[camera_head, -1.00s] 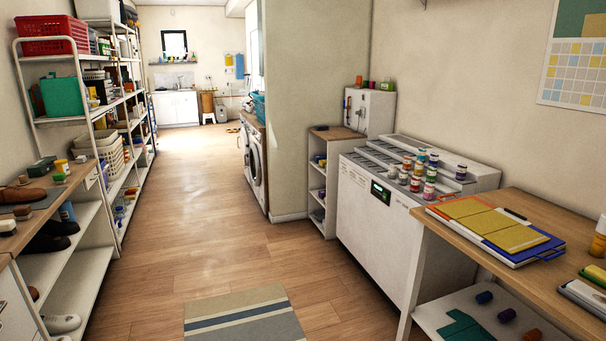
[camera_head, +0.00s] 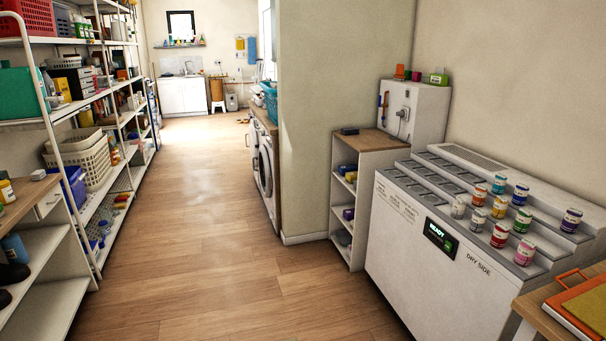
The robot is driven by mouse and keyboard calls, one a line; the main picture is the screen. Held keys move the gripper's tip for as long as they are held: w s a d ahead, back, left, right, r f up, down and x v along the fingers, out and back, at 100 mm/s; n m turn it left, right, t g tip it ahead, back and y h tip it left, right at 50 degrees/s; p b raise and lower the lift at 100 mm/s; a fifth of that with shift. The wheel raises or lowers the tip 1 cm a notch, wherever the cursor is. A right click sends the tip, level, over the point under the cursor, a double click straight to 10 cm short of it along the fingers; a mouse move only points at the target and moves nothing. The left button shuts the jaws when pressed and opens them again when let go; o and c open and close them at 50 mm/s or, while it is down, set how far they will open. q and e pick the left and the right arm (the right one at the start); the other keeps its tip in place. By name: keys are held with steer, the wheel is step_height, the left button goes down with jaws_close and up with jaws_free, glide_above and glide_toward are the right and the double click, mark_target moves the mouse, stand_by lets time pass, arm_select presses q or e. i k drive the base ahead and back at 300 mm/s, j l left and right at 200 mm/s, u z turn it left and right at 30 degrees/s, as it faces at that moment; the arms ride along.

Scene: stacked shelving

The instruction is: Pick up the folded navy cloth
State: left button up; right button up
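I cannot make out a folded navy cloth in the head view. A small dark item (camera_head: 349,131) lies on the wooden top of the small shelf unit, too small to identify. A blue-violet item (camera_head: 75,188) sits on the left shelving, partly hidden by the frame, and it looks like a bin. Neither of my grippers is in view.
The wooden floor (camera_head: 200,230) is clear down the middle. Tall white shelving (camera_head: 62,160) lines the left. A white machine (camera_head: 410,235) with several small jars stands on the right, beside a small shelf unit (camera_head: 338,205). A washer (camera_head: 266,175) stands beyond.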

mark_target(350, 131)
steer(key=i, duration=2.3)
